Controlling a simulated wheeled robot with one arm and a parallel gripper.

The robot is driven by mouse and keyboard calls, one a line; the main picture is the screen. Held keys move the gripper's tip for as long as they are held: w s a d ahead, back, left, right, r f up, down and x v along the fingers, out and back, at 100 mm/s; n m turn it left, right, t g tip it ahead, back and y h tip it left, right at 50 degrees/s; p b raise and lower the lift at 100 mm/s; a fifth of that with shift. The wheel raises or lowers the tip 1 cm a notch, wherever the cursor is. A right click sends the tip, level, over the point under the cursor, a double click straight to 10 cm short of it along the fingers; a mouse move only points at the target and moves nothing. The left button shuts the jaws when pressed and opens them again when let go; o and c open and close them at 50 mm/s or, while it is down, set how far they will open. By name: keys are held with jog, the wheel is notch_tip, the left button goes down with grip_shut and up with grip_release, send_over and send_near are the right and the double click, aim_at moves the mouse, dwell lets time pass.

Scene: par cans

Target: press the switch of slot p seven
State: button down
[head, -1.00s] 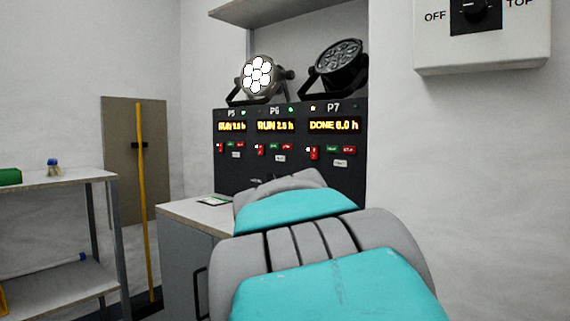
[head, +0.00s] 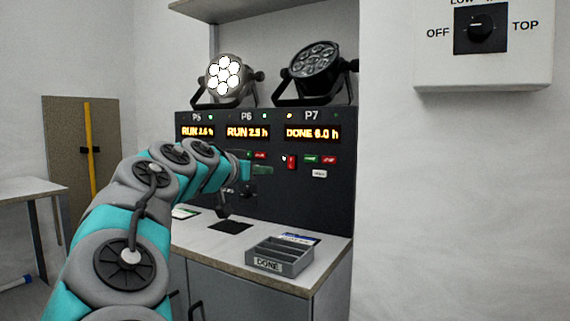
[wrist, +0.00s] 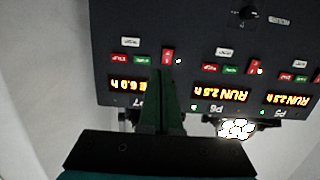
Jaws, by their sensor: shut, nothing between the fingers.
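Slot P7 is the right slot of the dark panel (head: 330,210). Its display (head: 312,133) reads DONE 6.0 h. Its red rocker switch (head: 291,162) sits below the display, left of a green and a red button, and shows in the wrist view (wrist: 168,55) just beyond the fingers. My gripper (head: 266,170) is shut and empty, its green fingers just left of the P7 switch in the head view. In the wrist view my gripper (wrist: 155,73) overlaps part of the P7 display. I cannot tell whether the tips touch the panel.
The P6 display (head: 247,132) reads RUN 2.5 h. A lit lamp (head: 224,75) and a dark lamp (head: 316,62) stand on top. A grey DONE tray (head: 268,265) sits on the counter (head: 310,281). A dial box (head: 483,70) hangs at right.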

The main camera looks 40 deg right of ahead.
aim_at(294, 169)
jog(key=shift+w+a, duration=0.25)
jog(key=shift+w, duration=0.4)
jog(key=shift+d, duration=0.1)
jog(key=p+x, duration=0.2)
jog(key=x, duration=1.2)
jog(key=shift+r, duration=0.15)
